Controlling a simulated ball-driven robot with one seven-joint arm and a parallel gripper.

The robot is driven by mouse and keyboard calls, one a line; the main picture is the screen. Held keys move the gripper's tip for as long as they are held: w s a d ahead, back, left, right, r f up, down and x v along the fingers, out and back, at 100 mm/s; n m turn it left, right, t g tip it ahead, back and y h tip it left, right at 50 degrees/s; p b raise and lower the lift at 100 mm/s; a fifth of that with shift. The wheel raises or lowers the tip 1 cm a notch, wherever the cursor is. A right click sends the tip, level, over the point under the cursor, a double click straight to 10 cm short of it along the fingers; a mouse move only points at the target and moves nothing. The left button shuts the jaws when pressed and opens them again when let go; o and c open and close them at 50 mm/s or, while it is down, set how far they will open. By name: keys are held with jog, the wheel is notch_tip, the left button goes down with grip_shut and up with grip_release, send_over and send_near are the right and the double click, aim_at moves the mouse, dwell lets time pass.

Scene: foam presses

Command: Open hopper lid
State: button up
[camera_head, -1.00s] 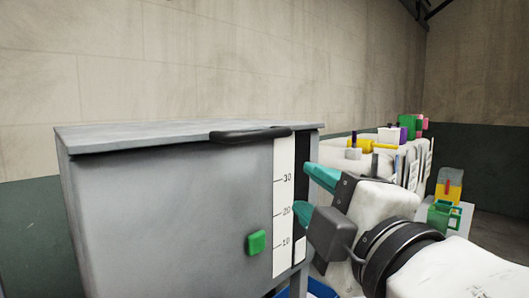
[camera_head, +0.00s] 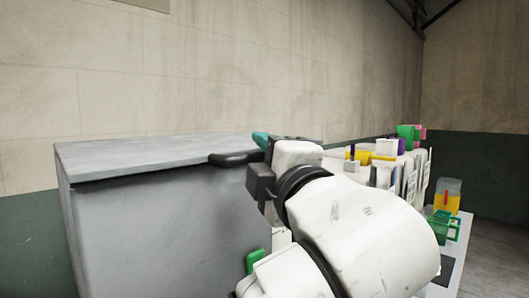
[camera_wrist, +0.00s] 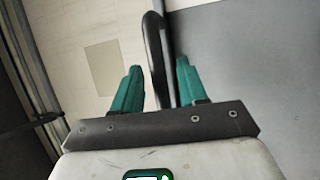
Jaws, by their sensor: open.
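The grey hopper (camera_head: 150,235) stands at the left in the head view, with its flat lid (camera_head: 140,153) down. A black bar handle (camera_head: 228,159) sits along the lid's front edge, its right part hidden behind my gripper. My gripper (camera_wrist: 155,85) is open, with teal fingers on either side of the black handle (camera_wrist: 157,50) in the wrist view. The handle lies between the fingers, nearer the right one; I cannot tell whether it touches. In the head view my arm hides the hopper's scale strip and most of its right side.
A green button (camera_head: 252,262) on the hopper front is partly covered by my arm. Behind and right stand white machines with coloured blocks (camera_head: 385,150) on top. The wall above the lid is clear.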

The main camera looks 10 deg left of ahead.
jog(key=shift+w, duration=0.15)
grip_shut()
dwell(0.4)
